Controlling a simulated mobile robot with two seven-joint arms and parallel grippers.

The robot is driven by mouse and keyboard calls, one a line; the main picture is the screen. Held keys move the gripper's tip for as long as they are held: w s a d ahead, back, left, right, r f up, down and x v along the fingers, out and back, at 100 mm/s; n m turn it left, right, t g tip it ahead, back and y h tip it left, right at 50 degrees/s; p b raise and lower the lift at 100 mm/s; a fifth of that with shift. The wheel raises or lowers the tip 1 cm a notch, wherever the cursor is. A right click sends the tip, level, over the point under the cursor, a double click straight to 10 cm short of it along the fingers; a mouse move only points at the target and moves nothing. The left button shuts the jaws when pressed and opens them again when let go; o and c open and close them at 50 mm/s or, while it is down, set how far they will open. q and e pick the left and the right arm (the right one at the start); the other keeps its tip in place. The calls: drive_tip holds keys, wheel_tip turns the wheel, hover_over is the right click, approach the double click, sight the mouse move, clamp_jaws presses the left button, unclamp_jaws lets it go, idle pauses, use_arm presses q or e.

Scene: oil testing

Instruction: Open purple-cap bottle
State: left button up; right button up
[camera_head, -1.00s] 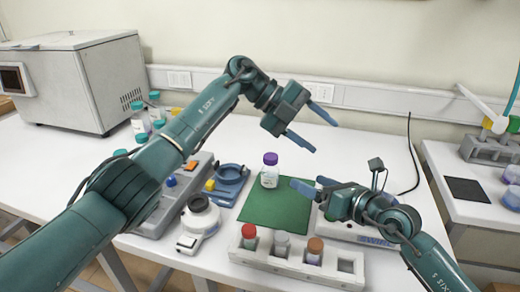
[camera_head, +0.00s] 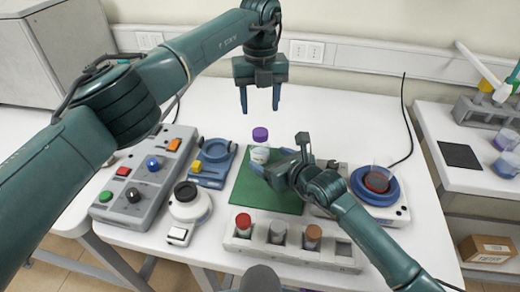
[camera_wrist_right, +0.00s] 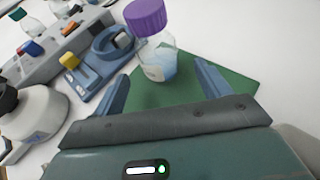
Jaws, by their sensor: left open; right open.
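The purple-cap bottle (camera_head: 259,154) stands upright on the green mat (camera_head: 278,202), near its back edge. Its purple cap (camera_head: 260,135) is on top. It is clear with a pale label and also shows in the right wrist view (camera_wrist_right: 160,68). My left gripper (camera_head: 260,110) is open and empty, pointing straight down above and slightly behind the cap, with a gap to it. My right gripper (camera_head: 270,160) is open at bottle height.
A white rack (camera_head: 290,256) with red, grey and brown-capped bottles stands in front. A button box (camera_head: 145,185), blue holder (camera_head: 212,165) and white round device (camera_head: 189,204) are left. A hotplate with a beaker (camera_head: 378,180) is right. The table behind the bottle is clear.

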sight(260, 153)
drive_tip(key=shift+x, duration=3.1)
drive_tip(key=shift+c, duration=0.3)
